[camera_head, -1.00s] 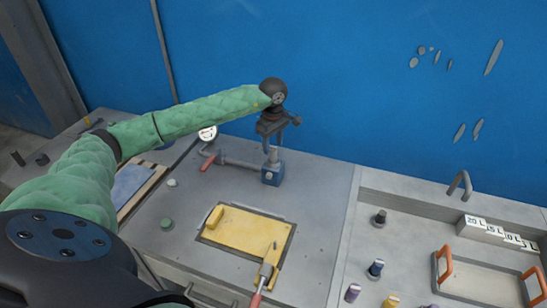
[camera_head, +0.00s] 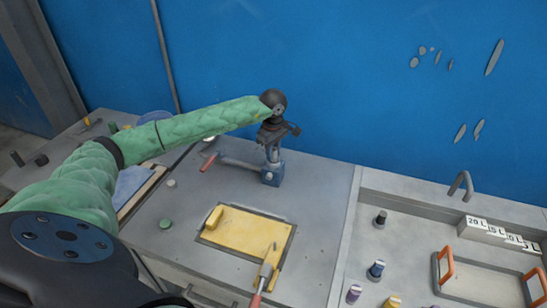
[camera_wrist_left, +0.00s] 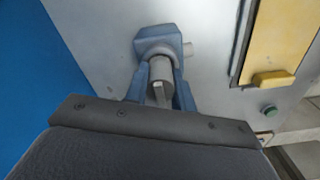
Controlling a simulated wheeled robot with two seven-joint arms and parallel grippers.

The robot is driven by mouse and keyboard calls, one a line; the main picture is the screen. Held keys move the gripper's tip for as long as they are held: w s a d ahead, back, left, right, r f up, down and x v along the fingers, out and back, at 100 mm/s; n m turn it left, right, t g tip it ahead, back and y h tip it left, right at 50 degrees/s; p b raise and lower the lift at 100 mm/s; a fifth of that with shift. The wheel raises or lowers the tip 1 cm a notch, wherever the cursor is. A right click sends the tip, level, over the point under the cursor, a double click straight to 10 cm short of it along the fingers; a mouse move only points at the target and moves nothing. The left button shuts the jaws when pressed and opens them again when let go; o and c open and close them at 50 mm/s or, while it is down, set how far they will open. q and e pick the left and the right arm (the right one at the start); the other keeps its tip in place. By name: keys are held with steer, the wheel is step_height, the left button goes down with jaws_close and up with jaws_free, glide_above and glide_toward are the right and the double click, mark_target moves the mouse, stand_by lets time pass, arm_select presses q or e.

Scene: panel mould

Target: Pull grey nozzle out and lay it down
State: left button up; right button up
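The grey nozzle shows in the left wrist view (camera_wrist_left: 161,73) as a short grey cylinder standing in a blue block (camera_wrist_left: 158,41). In the head view the blue block (camera_head: 271,179) is at the back of the bench, and the nozzle is mostly hidden by my gripper. My left gripper (camera_head: 273,156) points down over the block. Its two fingers are open, one on each side of the nozzle; whether they touch it is hard to tell. My right gripper is not in view.
A grey pipe with a red handle (camera_head: 208,162) runs left from the block. A yellow panel (camera_head: 246,236) lies in front, with a red-handled tool (camera_head: 260,285) across its edge. A green knob (camera_head: 165,224) sits to its left. The bench right of the block is clear.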

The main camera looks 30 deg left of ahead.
arm_select(q)
jaws_close()
steer(key=shift+r, duration=2)
steer(key=shift+r+p, duration=0.3)
steer(key=shift+r, duration=0.1)
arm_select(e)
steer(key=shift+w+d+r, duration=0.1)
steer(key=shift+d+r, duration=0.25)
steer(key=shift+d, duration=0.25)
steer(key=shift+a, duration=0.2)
